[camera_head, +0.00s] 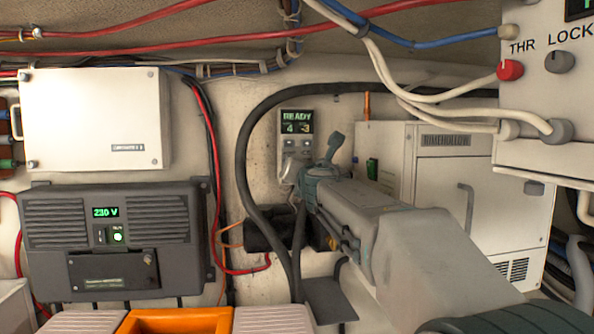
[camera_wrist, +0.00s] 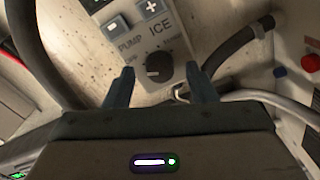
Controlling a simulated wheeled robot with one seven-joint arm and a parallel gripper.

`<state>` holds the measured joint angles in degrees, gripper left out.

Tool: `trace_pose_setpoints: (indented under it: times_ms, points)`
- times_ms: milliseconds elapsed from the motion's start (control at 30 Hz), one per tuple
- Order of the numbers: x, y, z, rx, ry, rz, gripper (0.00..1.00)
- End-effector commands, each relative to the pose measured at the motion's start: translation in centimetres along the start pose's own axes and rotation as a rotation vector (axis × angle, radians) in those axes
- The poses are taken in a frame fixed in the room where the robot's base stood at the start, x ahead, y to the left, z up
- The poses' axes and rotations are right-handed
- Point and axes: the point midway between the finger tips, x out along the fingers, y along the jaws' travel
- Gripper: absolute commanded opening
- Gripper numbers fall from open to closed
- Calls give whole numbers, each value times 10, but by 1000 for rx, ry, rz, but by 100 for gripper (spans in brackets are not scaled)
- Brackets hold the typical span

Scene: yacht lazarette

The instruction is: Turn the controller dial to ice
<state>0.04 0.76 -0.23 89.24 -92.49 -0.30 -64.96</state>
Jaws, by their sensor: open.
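The controller (camera_head: 297,124) is a pale panel on the back wall with a green display reading READY, 4 and -3. In the wrist view, its dark round dial (camera_wrist: 159,67) sits below the ICE label, with the PUMP label up and to the left. A small light mark on the dial appears toward its left side. My gripper (camera_wrist: 160,75) is open, with one finger on each side of the dial and visible gaps between. Whether the fingertips reach the dial's depth is unclear. In the head view, my gripper (camera_head: 322,168) covers the controller's lower part, hiding the dial.
A black hose (camera_head: 245,150) arches around the controller. A white cabinet (camera_head: 440,165) stands to the right, and a dark 230 V unit (camera_head: 115,235) is at left. A panel with a red knob (camera_head: 510,70) is upper right. An orange bin (camera_head: 175,320) is in front.

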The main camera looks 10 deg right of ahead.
Motion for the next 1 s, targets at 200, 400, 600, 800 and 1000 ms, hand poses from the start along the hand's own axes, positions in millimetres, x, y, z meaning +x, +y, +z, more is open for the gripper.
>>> trace_pose_setpoints:
  times_ms: [200,400,600,800,1000]
  points:
    - [12,0,0,0,-1,-1,51]
    - [13,0,0,0,-1,-1,51]
    - [12,0,0,0,-1,-1,18]
    - [12,0,0,2,-1,0,6]
    - [12,0,0,35,0,0,6]
